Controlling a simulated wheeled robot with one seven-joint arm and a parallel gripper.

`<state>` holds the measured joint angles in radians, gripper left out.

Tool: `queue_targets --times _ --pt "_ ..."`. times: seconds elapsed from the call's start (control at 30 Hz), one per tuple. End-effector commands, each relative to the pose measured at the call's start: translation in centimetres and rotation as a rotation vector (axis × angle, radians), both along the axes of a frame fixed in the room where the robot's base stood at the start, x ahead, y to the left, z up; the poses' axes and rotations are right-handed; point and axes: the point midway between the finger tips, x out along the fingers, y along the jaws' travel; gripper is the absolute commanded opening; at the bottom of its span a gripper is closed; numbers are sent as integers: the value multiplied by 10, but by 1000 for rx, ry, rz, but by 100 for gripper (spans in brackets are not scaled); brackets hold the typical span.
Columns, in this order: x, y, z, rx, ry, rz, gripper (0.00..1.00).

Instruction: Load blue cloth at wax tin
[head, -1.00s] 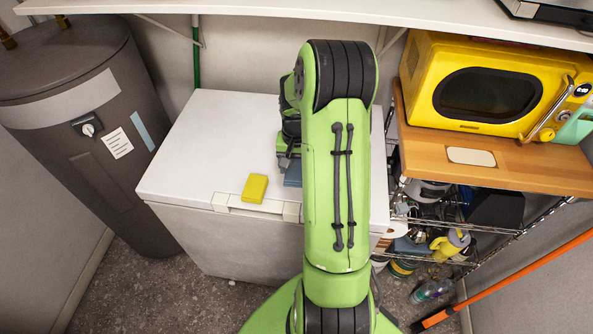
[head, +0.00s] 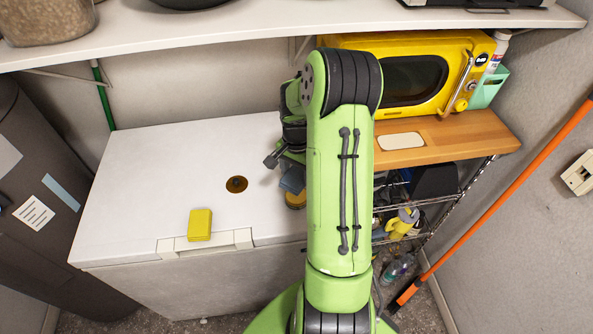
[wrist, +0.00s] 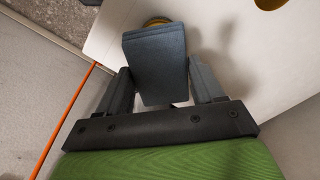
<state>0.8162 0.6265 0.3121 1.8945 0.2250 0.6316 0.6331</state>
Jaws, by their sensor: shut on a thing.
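My gripper (head: 284,158) is over the right part of a white chest's top. It is shut on a folded blue-grey cloth (head: 293,180). In the wrist view the cloth (wrist: 155,62) stands between the two fingers (wrist: 165,84). A round golden-yellow thing (head: 296,200) is just below the cloth and partly hidden by it; its rim also shows past the cloth's end in the wrist view (wrist: 157,21). A dark brown disc (head: 237,184) lies to the left on the chest. I cannot tell which round thing is the wax tin, nor whether the cloth touches either.
A yellow block (head: 200,225) lies at the front edge of the white chest (head: 150,180). A yellow microwave (head: 400,75) stands on a wooden board at right, above a wire shelf. A white shelf (head: 250,35) runs overhead.

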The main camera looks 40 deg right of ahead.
Motion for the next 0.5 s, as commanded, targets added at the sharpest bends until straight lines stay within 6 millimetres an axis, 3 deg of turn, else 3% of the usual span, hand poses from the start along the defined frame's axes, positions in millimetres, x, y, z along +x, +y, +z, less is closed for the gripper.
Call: queue_targets --times 0.23,0.5 --pt "0 0 -15 0 0 -10 43" --pt "0 1 -52 2 1 -8 43"
